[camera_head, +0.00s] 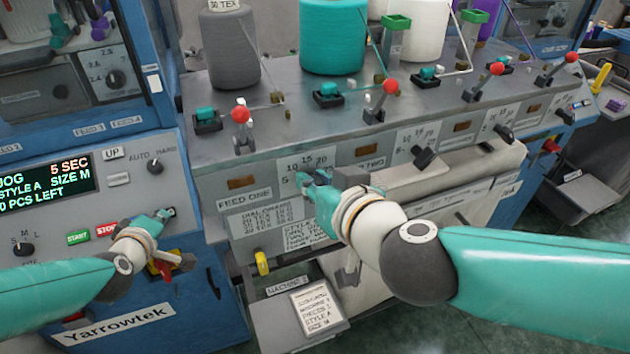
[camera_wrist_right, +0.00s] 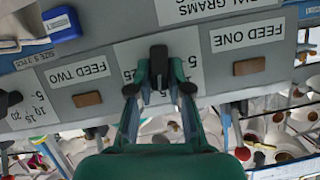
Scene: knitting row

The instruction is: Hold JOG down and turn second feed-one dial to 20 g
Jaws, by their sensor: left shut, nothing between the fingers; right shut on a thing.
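The feed-one dial is hidden behind my right gripper (camera_head: 312,178) in the head view; the scale 10, 15, 20 shows above it. In the right wrist view, my right gripper (camera_wrist_right: 158,92) is shut on the black dial (camera_wrist_right: 158,62), between the FEED ONE and FEED TWO labels. I cannot tell which number its pointer marks. My left gripper (camera_head: 165,214) is shut and empty, its tips at a small control on the left panel. The control is mostly hidden, and I cannot tell if it is pressed. The display (camera_head: 45,183) reads JOG, STYLE A, 5 SEC, SIZE M.
START (camera_head: 78,237) and STOP (camera_head: 106,230) buttons sit left of my left gripper. A red-and-yellow switch (camera_head: 163,268) is just below it. Red-knobbed levers (camera_head: 240,115) and yarn cones (camera_head: 333,35) stand above the dials. A yellow handle (camera_head: 262,262) hangs below.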

